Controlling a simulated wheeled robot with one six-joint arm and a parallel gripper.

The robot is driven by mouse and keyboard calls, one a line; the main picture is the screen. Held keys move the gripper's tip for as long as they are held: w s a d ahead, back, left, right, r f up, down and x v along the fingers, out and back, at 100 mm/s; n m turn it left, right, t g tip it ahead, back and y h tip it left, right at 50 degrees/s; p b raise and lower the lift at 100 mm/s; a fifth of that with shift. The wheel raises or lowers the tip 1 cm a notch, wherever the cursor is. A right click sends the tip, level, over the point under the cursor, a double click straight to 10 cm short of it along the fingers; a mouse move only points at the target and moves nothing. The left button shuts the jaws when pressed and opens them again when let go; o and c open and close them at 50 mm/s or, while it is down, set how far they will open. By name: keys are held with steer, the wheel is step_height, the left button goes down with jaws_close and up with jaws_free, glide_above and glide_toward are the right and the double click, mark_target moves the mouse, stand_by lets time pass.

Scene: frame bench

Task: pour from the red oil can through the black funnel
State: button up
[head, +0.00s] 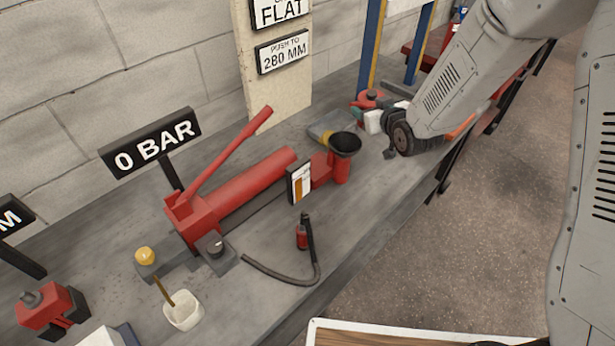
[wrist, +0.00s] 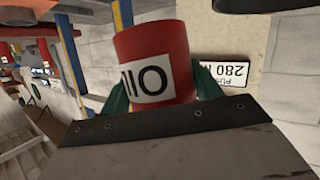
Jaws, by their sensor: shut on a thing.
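The red oil can (head: 370,97) is at the back right of the bench in the head view, partly behind my arm. In the wrist view the red can (wrist: 155,42) fills the middle, its white label reading OIL upside down. My gripper (head: 366,114) is shut on it, with a green finger on either side in the wrist view. I cannot tell whether the can is clear of the bench. The black funnel (head: 345,143) sits upright on a red cylinder (head: 341,168) at the end of the pump, to the front left of the can. Its mouth faces up.
The red hydraulic pump (head: 240,190) with its raised lever lies along the bench, a small labelled card (head: 300,183) beside it. A grey tray (head: 326,131) lies behind the funnel. A black hose (head: 290,278) curves near the front edge. Blue and yellow posts (head: 372,45) stand behind the can.

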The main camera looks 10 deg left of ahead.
mark_target(374, 94)
steer(key=shift+f, duration=0.1)
stand_by(0.3)
steer(key=shift+s+a+f+m+g, duration=0.35)
steer(key=shift+f+m+g, duration=0.15)
steer(key=shift+f+m, duration=0.1)
steer(key=shift+r, duration=0.15)
step_height(374, 94, up, 7)
steer(key=shift+d+r, duration=0.2)
steer(key=shift+d, duration=0.1)
steer(key=s+d+f+m+h, duration=0.1)
steer(key=d+f+m+h, duration=0.1)
steer(key=d+f, duration=0.4)
steer(key=s+d+f+m+t+h, duration=0.1)
steer(key=s+d+f+m+h, duration=0.1)
steer(key=d+f, duration=0.5)
steer(key=d+m+h, duration=0.1)
steer(key=d, duration=0.5)
steer(key=shift+s+h, duration=0.3)
steer(key=shift+d, duration=0.1)
